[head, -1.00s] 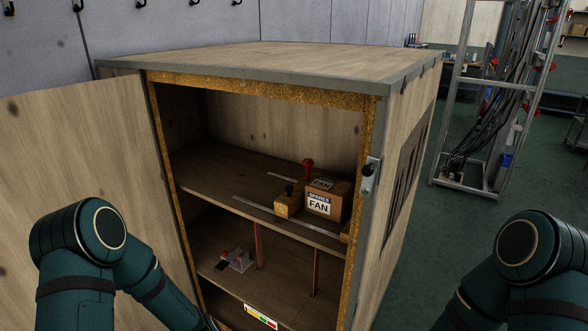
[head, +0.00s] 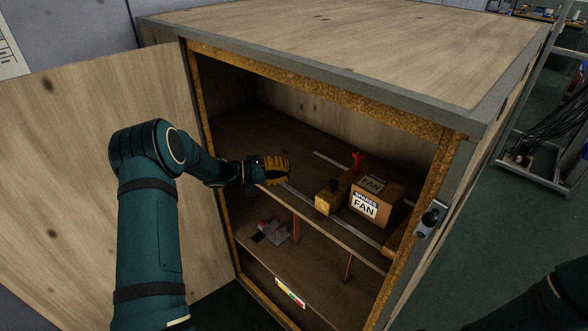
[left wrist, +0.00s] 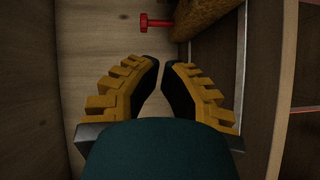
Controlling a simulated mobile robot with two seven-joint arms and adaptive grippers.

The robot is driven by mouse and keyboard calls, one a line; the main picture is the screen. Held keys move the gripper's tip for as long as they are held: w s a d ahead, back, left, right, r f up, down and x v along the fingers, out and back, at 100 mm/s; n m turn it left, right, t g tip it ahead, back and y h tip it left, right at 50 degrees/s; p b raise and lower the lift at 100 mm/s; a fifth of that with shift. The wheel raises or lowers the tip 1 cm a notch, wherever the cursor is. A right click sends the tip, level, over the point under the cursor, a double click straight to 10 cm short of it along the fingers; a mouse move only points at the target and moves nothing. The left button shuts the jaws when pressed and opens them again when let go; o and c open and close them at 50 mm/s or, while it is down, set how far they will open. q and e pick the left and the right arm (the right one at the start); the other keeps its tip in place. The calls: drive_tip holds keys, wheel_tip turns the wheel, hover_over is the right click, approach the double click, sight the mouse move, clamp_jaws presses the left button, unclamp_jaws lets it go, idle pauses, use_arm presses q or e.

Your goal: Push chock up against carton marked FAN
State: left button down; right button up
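The chock (head: 328,197), a yellowish wooden block with a black knob, sits on the upper shelf in the head view. The carton (head: 375,203) marked FAN stands just right of it; I cannot tell whether a narrow gap separates them. My left gripper (head: 284,170) is at the cabinet opening, left of the chock and apart from it. In the left wrist view my left gripper (left wrist: 161,65) has its fingertips nearly together with nothing between them. A brown edge (left wrist: 203,14) at the top of that view may be the chock. My right gripper is out of view.
A red-topped peg (head: 357,160) stands behind the chock, and a red piece (left wrist: 156,22) shows in the left wrist view. Metal strips (head: 335,161) run along the upper shelf (head: 262,136). The open door (head: 70,150) is left; the cabinet's right post (head: 425,200) is beyond the carton.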

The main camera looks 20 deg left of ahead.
sight(334, 185)
use_arm(q)
drive_tip(key=w+d+f, duration=0.1)
drive_tip(key=w+d, duration=0.2)
drive_tip(key=d, duration=0.7)
drive_tip(key=shift+w+d+f+p, duration=0.25)
drive_tip(key=shift+w+p, duration=0.1)
drive_tip(key=shift+p, duration=0.1)
drive_tip(key=d+b, duration=0.1)
drive_tip(key=s+d, duration=0.1)
drive_tip(key=d, duration=0.1)
drive_tip(key=shift+s+d+b, duration=0.15)
drive_tip(key=shift+d+b, duration=0.1)
drive_tip(key=shift+b, duration=0.15)
drive_tip(key=shift+s+d, duration=0.2)
drive_tip(key=shift+d, duration=0.25)
drive_tip(key=shift+r, duration=0.1)
drive_tip(key=shift+a, duration=0.1)
